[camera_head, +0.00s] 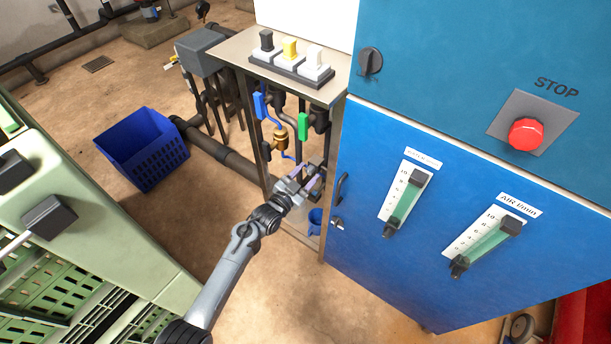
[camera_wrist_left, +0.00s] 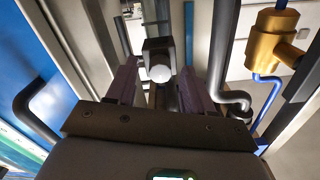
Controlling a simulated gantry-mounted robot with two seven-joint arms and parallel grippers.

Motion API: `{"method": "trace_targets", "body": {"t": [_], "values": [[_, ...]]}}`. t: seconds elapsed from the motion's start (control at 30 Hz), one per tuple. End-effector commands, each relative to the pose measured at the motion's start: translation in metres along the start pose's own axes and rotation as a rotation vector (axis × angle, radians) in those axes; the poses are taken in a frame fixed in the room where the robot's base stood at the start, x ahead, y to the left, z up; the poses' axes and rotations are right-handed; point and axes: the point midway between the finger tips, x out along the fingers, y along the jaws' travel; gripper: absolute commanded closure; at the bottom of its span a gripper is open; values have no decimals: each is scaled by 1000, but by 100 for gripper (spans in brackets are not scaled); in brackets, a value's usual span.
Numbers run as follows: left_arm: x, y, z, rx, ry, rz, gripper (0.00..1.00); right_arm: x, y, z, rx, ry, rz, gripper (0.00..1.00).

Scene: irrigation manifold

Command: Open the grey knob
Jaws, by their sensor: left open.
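My left gripper (camera_head: 307,179) reaches into the manifold frame beside the blue cabinet, its purple fingers apart. In the left wrist view, the open gripper (camera_wrist_left: 158,84) faces a dark fitting with a rounded light-grey end (camera_wrist_left: 160,73), which looks like the grey knob. It appears between the fingertips, with gaps on both sides; I cannot tell how deep it sits. In the head view the gripper hides this fitting. A blue handle (camera_head: 259,106) and a green handle (camera_head: 303,125) are above the gripper. A brass fitting (camera_head: 280,138) is up and left of it.
The blue cabinet (camera_head: 350,200), with a black door handle (camera_head: 342,187), stands close right of the gripper. Switches in black, yellow and white top the manifold. A red stop button (camera_head: 526,134) is on the cabinet. A blue crate (camera_head: 150,155) stands on the floor left.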

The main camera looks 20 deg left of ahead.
Motion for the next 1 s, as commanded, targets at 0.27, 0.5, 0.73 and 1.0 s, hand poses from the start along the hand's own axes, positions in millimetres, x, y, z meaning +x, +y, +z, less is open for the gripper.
{"method": "trace_targets", "body": {"t": [0.27,0.5,0.73,1.0], "values": [[0,0,0,0,0,0,66,0,0,0,2,0,-1,57],[0,0,0,0,0,0,100,0,-1,0,5,0,-4,57],[0,0,0,-16,0,0,100,-1,-2,-1,7,0,-5,57],[0,-1,-2,-131,0,-1,100,-9,-1,-3,6,0,-5,57]]}}
